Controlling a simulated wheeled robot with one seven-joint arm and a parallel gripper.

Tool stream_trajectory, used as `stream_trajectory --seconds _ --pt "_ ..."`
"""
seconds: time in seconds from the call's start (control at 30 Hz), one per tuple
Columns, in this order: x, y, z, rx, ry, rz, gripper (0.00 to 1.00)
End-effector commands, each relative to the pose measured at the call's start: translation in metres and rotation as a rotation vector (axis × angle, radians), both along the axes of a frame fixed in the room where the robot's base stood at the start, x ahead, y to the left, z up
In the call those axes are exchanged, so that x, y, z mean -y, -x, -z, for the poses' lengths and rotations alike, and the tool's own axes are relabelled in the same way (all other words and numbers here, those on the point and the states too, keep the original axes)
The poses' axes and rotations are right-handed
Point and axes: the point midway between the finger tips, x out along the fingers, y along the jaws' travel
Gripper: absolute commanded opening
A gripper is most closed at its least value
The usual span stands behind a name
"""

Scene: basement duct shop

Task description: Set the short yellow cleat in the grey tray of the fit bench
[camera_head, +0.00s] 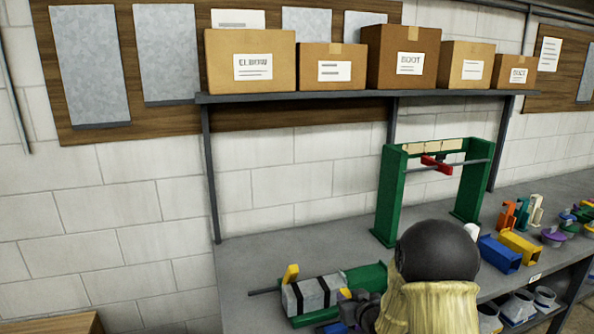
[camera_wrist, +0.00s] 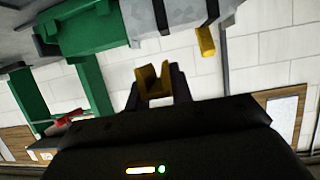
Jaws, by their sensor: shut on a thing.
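My gripper (camera_wrist: 157,86) is shut on a yellow cleat (camera_wrist: 152,78), which shows between its dark fingers in the wrist view. In the head view my gripper (camera_head: 358,303) is low over the bench (camera_head: 245,255), with a bit of yellow (camera_head: 345,293) at its tip. Beside it lies a grey duct piece (camera_head: 310,296) with black bands, against a green fixture (camera_head: 368,279). Another yellow piece (camera_head: 291,273) stands up at the duct's left end; it also shows in the wrist view (camera_wrist: 205,41). I cannot make out the grey tray.
A green frame (camera_head: 388,200) with a red piece (camera_head: 436,163) on its crossbar stands behind. Blue (camera_head: 499,253) and yellow (camera_head: 520,246) channels and small coloured parts lie to the right. Boxes (camera_head: 252,60) line the shelf above. The bench's back left is clear.

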Motion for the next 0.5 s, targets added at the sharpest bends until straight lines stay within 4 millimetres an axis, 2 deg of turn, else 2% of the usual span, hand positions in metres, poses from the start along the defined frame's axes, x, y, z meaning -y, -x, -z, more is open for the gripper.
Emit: stream_trajectory --seconds 0.27,0.5 --pt "-0.006 0.019 0.059 -0.01 -0.001 0.065 0.0" --pt "0.0 0.054 0.124 -0.011 0.002 0.178 0.0"
